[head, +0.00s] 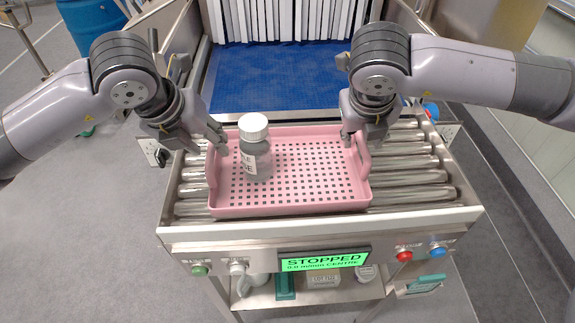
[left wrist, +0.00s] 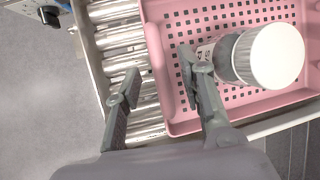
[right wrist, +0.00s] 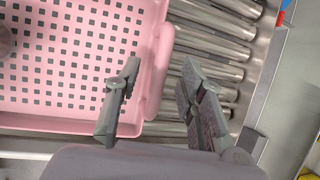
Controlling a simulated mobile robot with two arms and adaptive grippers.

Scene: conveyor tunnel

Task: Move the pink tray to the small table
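The pink tray (head: 315,203) with a perforated floor lies on the conveyor rollers. A grey bottle with a white lid (head: 254,147) stands in its left part; the bottle also shows in the left wrist view (left wrist: 270,55). My left gripper (head: 208,138) is at the tray's left end, open, with one finger inside and one outside the wall, as the left wrist view (left wrist: 160,68) shows. My right gripper (head: 362,138) is likewise open at the right end, its fingers on either side of the wall in the right wrist view (right wrist: 160,66). No small table is identifiable.
A blue belt (head: 270,75) leads to a strip curtain (head: 285,20) behind the tray. The front panel has buttons and a green display (head: 325,261) reading STOPPED. Items sit on a shelf below. A blue barrel (head: 92,20) stands back left.

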